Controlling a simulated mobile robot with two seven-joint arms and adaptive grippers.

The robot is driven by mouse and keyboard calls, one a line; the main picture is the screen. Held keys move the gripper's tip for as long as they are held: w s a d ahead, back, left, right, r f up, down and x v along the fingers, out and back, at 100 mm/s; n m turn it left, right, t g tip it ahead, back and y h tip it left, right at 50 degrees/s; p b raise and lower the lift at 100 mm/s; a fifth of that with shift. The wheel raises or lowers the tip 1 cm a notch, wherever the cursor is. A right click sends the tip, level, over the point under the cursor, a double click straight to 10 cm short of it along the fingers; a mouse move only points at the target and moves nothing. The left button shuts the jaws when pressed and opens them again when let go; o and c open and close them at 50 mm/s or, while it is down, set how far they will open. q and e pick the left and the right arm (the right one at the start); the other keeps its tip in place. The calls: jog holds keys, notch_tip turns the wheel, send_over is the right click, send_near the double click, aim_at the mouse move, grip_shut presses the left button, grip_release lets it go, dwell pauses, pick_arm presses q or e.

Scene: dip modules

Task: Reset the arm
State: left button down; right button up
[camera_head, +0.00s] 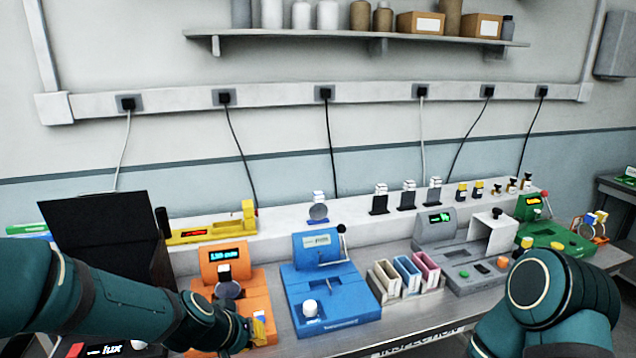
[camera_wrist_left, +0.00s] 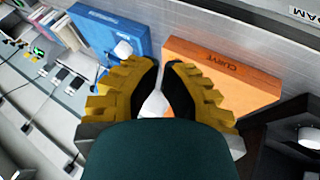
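My left arm (camera_head: 120,300) comes in from the left in the head view, over the front of the orange device. My left gripper (camera_head: 259,324) shows there only as a small yellow part by the orange device's front right corner. In the left wrist view its yellow, black-padded fingers (camera_wrist_left: 163,68) lean together with a narrow gap at the tips. I see no held object, but cannot tell whether they are open or shut. My right arm (camera_head: 560,290) is bent at the lower right. Its gripper is outside the head view.
The orange device (camera_head: 260,292) and blue device (camera_head: 348,305) stand on the bench nearby. Coloured slotted holders (camera_head: 408,270), a grey device (camera_head: 465,285) and a green device (camera_head: 560,238) stand farther right. A black panel (camera_head: 100,240) is at the left.

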pick_arm(q)
jog(key=s+d+f+g, duration=0.1)
jog(key=s+f+g, duration=0.1)
jog(key=s+f, duration=0.6)
jog(key=s+d+f+g, duration=0.2)
jog(key=s+f, duration=0.6)
jog(key=f, duration=0.8)
jog(key=shift+s, duration=0.4)
pick_arm(e)
jog(key=shift+s, duration=0.3)
pick_arm(q)
jog(key=shift+d+r, duration=0.1)
